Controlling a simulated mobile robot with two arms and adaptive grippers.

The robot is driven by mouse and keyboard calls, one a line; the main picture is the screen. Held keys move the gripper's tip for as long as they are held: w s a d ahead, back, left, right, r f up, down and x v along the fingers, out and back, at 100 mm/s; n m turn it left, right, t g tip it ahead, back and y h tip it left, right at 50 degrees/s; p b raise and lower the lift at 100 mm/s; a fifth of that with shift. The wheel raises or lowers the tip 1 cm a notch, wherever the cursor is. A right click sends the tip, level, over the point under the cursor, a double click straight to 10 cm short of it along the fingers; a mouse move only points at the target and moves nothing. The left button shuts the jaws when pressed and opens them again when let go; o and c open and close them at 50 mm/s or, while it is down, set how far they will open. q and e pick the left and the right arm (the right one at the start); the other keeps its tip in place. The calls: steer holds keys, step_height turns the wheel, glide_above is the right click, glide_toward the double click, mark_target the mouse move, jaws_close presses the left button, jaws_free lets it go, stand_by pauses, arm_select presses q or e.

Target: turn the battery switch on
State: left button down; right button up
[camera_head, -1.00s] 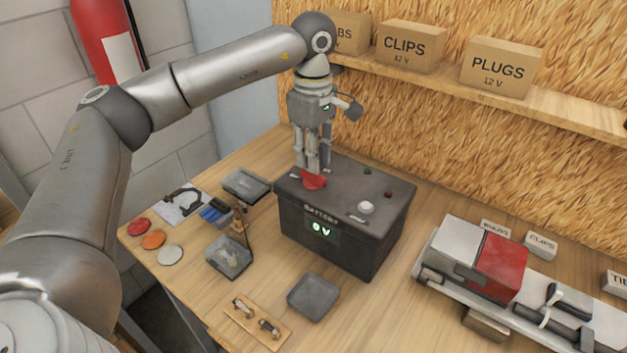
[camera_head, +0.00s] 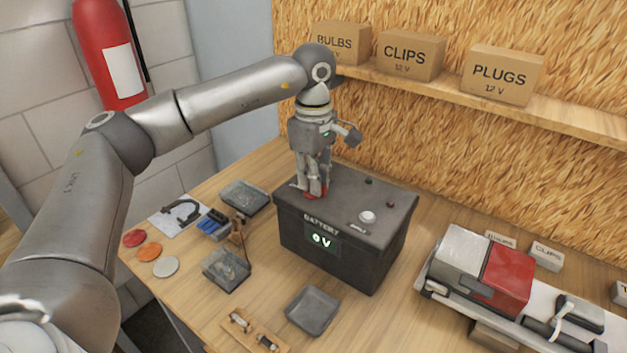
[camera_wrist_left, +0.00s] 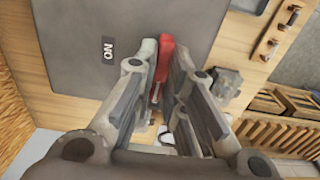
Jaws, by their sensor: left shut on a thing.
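The dark battery box (camera_head: 345,215) stands on the workbench, and its front display (camera_head: 321,241) reads 0 V. The red battery switch handle (camera_head: 313,194) is on its top at the left, mostly hidden by my fingers. In the left wrist view the red handle (camera_wrist_left: 163,62) lies between the fingers, beside an ON label (camera_wrist_left: 109,50) on the grey lid. My left gripper (camera_head: 314,188) points down over the switch and is shut on the handle; it also shows in the left wrist view (camera_wrist_left: 158,60). My right gripper is not in view.
Grey trays (camera_head: 312,310) and coloured discs (camera_head: 150,252) lie around the battery's left and front. A red-and-white unit (camera_head: 480,265) stands on the right. A shelf with boxes (camera_head: 410,55) runs along the back wall. Two small knobs and a white round part (camera_head: 367,217) sit on the battery lid.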

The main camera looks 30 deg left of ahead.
arm_select(q)
steer(key=m, duration=0.3)
steer(key=shift+m, duration=1.1)
steer(key=shift+p, duration=0.3)
steer(key=m, duration=0.4)
steer(key=shift+m, duration=0.6)
